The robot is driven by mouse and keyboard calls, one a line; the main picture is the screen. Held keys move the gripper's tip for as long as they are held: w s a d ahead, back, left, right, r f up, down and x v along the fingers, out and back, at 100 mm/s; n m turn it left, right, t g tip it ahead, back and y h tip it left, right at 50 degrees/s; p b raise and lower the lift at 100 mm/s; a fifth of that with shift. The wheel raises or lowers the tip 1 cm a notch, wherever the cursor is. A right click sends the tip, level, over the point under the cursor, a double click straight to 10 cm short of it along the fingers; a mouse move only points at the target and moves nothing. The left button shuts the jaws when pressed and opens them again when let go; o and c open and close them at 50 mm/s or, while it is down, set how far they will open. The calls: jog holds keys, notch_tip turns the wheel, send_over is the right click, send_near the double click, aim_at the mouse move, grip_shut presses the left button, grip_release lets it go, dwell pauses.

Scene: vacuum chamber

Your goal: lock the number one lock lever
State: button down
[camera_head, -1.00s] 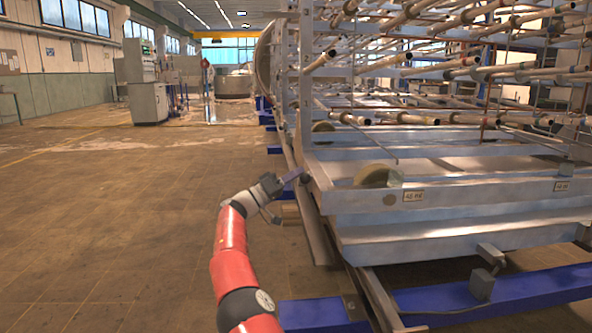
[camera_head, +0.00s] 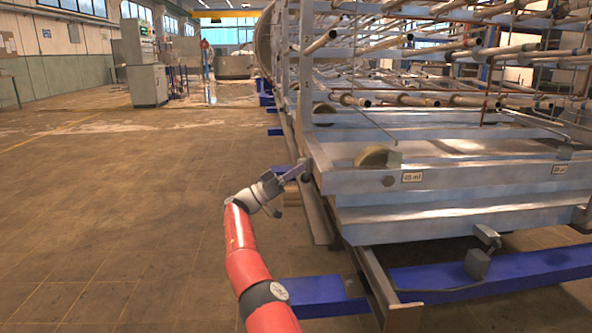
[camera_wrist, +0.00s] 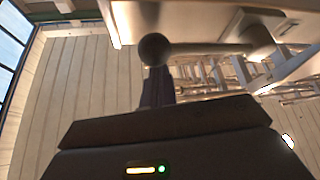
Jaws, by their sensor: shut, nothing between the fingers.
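A lock lever shows in the wrist view as a metal rod (camera_wrist: 205,49) with a dark ball knob (camera_wrist: 154,49) at its left end and a mount at its right end. In the head view the knob (camera_head: 306,170) is a small dark spot at the front left corner of the metal rack. My gripper (camera_head: 298,171) is at that corner, beside the knob. In the wrist view its shut fingers (camera_wrist: 157,84) point at the knob from below; I cannot tell if they touch it. No number shows on the lever.
The large metal rack (camera_head: 360,183) with many pipes fills the right side. A bent grey lever piece (camera_head: 478,263) hangs at its front. Blue beams (camera_head: 500,272) lie low beneath it. The floor (camera_head: 110,220) on the left is clear; a control cabinet (camera_head: 147,85) stands far back.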

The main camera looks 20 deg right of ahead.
jog(key=shift+s+f, duration=0.1)
jog(key=shift+f, duration=0.45)
dwell(0.4)
